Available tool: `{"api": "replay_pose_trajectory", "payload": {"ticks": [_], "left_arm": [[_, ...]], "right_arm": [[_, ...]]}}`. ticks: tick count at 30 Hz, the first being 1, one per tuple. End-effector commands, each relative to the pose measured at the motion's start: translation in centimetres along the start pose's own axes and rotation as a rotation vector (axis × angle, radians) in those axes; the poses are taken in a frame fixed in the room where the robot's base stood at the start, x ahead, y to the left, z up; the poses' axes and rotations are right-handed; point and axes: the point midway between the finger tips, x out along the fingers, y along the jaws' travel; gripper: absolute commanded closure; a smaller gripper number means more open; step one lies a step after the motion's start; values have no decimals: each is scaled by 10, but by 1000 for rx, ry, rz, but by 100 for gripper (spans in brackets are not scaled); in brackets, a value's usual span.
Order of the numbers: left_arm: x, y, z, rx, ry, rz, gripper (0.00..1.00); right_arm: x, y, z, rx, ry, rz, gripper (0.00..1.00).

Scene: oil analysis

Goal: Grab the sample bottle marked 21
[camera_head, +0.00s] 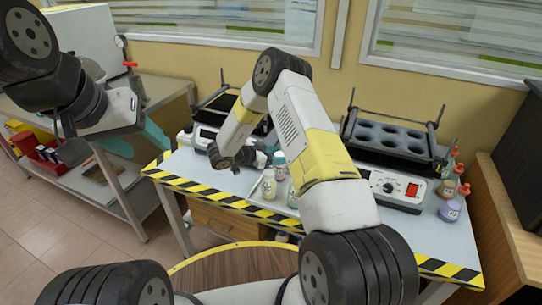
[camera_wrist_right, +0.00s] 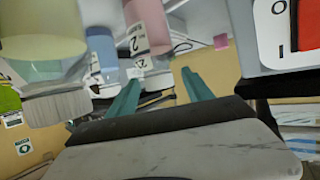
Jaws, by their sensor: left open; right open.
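In the right wrist view, which looks upside down, a bottle with pink contents (camera_wrist_right: 152,22) hangs from the top edge. Its white label shows a large 2 and what looks like 21. My right gripper (camera_wrist_right: 160,77) is open, with its teal fingertips either side of this bottle's white cap; I cannot tell whether they touch. In the head view a small group of bottles (camera_head: 269,187) stands on the table beside my right gripper, partly hidden by my right arm; their numbers are unreadable. My left gripper (camera_head: 113,146) is open and empty at the left, away from them.
A yellow-green bottle (camera_wrist_right: 42,35) and a blue one (camera_wrist_right: 102,50) stand close by in the wrist view. A heater with round wells (camera_head: 390,140) and a control box are on the table's right. More bottles (camera_head: 452,207) stand at its right end. A shelf with red bins (camera_head: 45,152) is left.

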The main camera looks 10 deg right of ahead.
Motion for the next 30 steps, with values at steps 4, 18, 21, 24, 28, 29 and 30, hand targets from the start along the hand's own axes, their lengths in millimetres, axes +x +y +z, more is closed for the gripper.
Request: {"api": "replay_pose_trajectory", "payload": {"ticks": [4, 18, 21, 24, 28, 29, 30], "left_arm": [[0, 0, 0, 0, 0, 0, 43], [0, 0, 0, 0, 0, 0, 43], [0, 0, 0, 0, 0, 0, 43], [0, 0, 0, 0, 0, 0, 43], [0, 0, 0, 0, 0, 0, 43], [0, 0, 0, 0, 0, 0, 43], [0, 0, 0, 0, 0, 0, 43]], "right_arm": [[4, 0, 0, 0, -1, 0, 40], [4, 0, 0, 0, 0, 0, 100], [3, 0, 0, 0, 0, 0, 100], [3, 0, 0, 0, 0, 0, 100], [3, 0, 0, 1, 0, -1, 100], [3, 0, 0, 1, 0, -1, 100], [3, 0, 0, 1, 0, -1, 100]]}}
